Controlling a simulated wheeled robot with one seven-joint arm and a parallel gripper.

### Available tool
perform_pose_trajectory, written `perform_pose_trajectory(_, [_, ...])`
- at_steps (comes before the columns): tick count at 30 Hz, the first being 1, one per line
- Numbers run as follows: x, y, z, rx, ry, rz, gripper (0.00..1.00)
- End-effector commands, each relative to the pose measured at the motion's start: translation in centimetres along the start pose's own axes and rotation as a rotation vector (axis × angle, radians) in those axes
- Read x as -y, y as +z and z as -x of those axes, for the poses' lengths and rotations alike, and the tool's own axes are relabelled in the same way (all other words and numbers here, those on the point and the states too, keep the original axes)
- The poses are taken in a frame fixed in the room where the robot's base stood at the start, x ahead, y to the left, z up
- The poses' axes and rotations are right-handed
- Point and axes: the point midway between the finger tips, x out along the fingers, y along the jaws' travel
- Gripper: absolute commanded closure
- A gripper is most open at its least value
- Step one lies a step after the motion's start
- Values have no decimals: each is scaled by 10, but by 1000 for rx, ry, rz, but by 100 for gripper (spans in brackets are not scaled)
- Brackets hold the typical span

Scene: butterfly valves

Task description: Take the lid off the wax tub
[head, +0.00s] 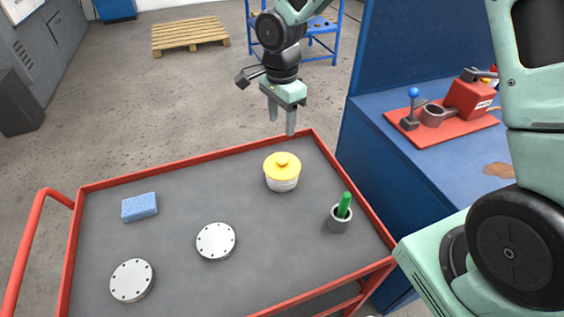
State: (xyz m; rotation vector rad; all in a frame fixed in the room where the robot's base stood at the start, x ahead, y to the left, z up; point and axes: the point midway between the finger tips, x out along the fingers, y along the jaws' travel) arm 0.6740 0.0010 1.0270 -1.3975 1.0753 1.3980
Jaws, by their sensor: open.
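The wax tub (283,183) stands upright on the grey top of a red-framed cart, right of the middle and towards the far edge. Its body is pale with a label. A yellow lid (282,164) with a small raised knob sits on it. My gripper (282,130) points down, above and beyond the tub in the picture, near the cart's far edge. Its two fingers are apart with nothing between them. It does not touch the lid. How high it is over the cart is hard to tell.
On the cart (180,190) are a blue sponge (139,206), two round metal flanges (216,241) (131,280), and a grey cup (340,219) with a green-handled tool. A blue bench (440,160) with a red fixture stands right of the cart. The cart has a raised red rim.

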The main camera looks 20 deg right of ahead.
Motion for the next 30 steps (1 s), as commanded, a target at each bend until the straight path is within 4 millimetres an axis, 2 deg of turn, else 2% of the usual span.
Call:
perform_pose_trajectory(3, [-2, 1, -25, 2, 6, 2, 48])
perform_pose_trajectory(9, [-1, 1, -61, 1, 4, 2, 48])
perform_pose_trajectory(19, [-2, 1, -84, 1, 3, 3, 48])
perform_pose_trajectory(27, [-3, 1, -119, 0, 3, 4, 48])
perform_pose_trajectory(30, [-3, 1, -125, -1, 1, 3, 48])
